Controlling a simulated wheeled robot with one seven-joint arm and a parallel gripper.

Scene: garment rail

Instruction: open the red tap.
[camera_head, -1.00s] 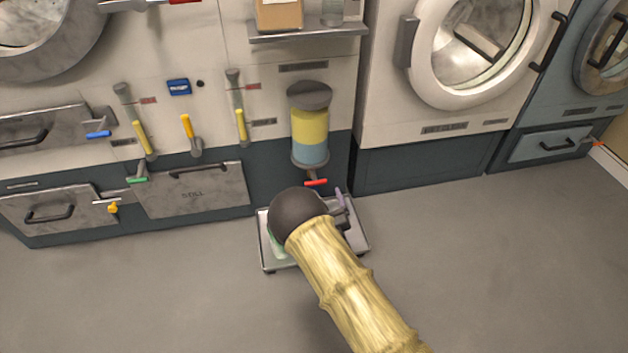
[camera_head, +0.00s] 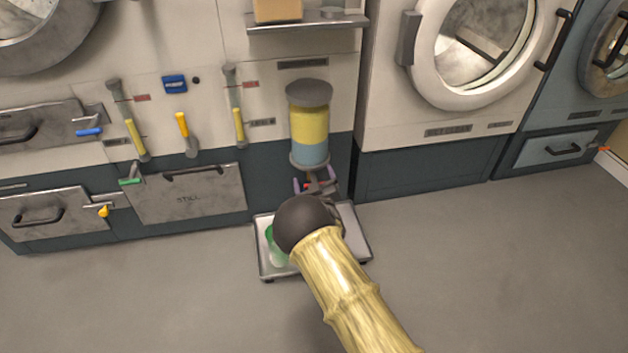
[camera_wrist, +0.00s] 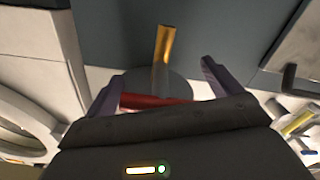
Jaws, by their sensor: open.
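The red tap handle (camera_head: 308,186) is under the clear dispenser with yellow and blue layers (camera_head: 310,130), mostly hidden by my gripper in the head view. In the wrist view the red handle (camera_wrist: 142,100) is a bar lying crosswise between my fingers, its left end close to the left finger. A brass-coloured pipe (camera_wrist: 164,44) shows beyond it against a grey disc. My gripper (camera_wrist: 162,72) is open, with one finger on each side of the handle. In the head view my gripper (camera_head: 316,187) is just below the dispenser. Whether a finger touches the handle I cannot tell.
A metal tray (camera_head: 264,264) with a green cup (camera_head: 275,246) stands on the floor below, partly behind my arm. Other levers and blue, green and yellow handles are on the panel at left. A shelf (camera_head: 308,24) is above the dispenser. The floor at right is clear.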

